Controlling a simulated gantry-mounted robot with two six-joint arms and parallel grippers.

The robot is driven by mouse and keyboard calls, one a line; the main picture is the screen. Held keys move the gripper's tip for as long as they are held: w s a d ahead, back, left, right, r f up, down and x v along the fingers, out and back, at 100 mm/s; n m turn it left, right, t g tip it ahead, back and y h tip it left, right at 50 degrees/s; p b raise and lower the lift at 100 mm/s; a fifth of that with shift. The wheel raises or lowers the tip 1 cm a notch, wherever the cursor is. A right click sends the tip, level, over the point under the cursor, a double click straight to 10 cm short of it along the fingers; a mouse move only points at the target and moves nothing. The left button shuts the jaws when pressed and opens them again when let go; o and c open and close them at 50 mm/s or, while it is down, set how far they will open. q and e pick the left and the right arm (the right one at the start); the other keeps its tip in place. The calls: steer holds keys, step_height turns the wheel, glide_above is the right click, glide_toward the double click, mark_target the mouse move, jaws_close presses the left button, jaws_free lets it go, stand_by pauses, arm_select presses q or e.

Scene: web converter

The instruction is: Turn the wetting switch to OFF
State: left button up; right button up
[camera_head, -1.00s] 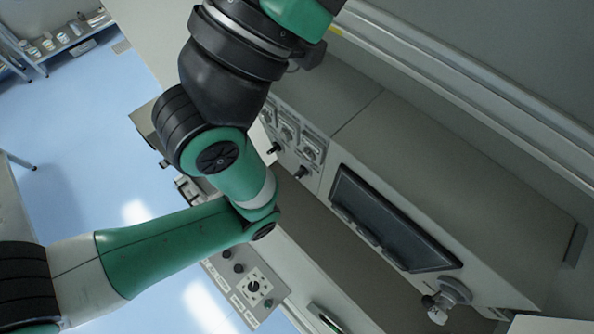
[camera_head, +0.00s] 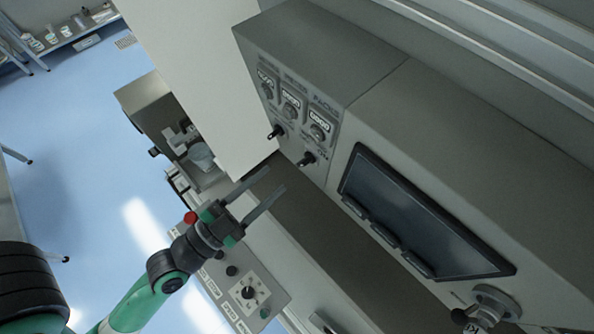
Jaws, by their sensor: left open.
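A grey control panel (camera_head: 256,62) on the machine carries two black rotary switches, one on the left (camera_head: 275,132) and one on the right (camera_head: 306,159). Both handles stick out below a row of small displays. The lettering is too small to read, so I cannot tell which switch is the wetting one or where OFF lies. My left gripper (camera_head: 276,179) comes in from the lower left. Its two fingers are apart and empty, below the switches in the picture and visibly apart from them. My right gripper is not in view.
A dark screen (camera_head: 412,218) sits right of the switches, with a metal fitting (camera_head: 495,302) at the lower right. Below is another panel with a dial (camera_head: 249,292) and a red button (camera_head: 190,217). A pale board (camera_head: 205,75) stands left of the control panel. Blue floor is open at left.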

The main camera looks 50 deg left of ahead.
arm_select(q)
steer(key=g, duration=0.1)
glide_toward(300, 165)
steer(key=s, duration=0.3)
steer(key=w, duration=1.2)
steer(key=shift+w+a+r, duration=0.15)
steer(key=shift+a+r, duration=0.05)
steer(key=shift+a, duration=0.1)
steer(key=shift+c, duration=0.2)
jaws_close()
